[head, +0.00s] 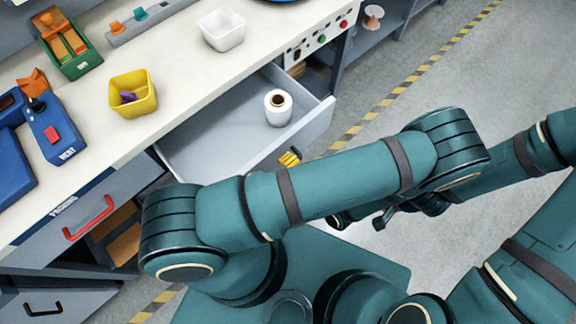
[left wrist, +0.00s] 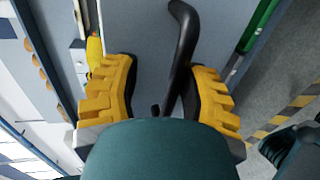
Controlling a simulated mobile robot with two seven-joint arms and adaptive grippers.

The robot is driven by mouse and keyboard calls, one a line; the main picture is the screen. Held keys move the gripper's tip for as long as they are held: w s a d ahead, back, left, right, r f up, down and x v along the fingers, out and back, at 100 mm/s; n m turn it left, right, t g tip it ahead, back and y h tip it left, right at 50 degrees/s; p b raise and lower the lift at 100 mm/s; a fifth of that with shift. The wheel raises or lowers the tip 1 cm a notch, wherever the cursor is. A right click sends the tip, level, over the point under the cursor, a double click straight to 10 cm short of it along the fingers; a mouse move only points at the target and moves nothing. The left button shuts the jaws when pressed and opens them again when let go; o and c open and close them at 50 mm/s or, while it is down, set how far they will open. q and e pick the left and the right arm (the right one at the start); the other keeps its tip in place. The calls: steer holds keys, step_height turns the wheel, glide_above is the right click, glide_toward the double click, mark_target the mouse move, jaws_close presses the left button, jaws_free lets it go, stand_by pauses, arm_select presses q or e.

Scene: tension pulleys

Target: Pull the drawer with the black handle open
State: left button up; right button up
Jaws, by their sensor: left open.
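A grey drawer (head: 205,157) stands pulled out from the workbench in the head view, with a white roll (head: 278,108) inside. In the left wrist view a curved black handle (left wrist: 181,45) runs between the yellow fingers of my left gripper (left wrist: 163,78), against a grey front panel (left wrist: 140,35). The fingers are apart, and I cannot tell whether either touches the handle. In the head view only a bit of my left gripper (head: 290,158) shows at the drawer's front; my arm hides the rest. My right gripper (head: 385,217) is dark and partly hidden behind my left arm.
Another drawer with a red handle (head: 89,218) is at the left, with a black-handled drawer (head: 43,307) below it. The bench top holds a yellow bin (head: 133,94), a white bin (head: 222,29) and a green box (head: 69,53). Floor beyond the drawer is clear, with a striped line (head: 372,115).

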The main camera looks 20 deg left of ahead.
arm_select(q)
step_height(320, 180, up, 9)
steer(key=shift+f, duration=0.15)
stand_by(0.8)
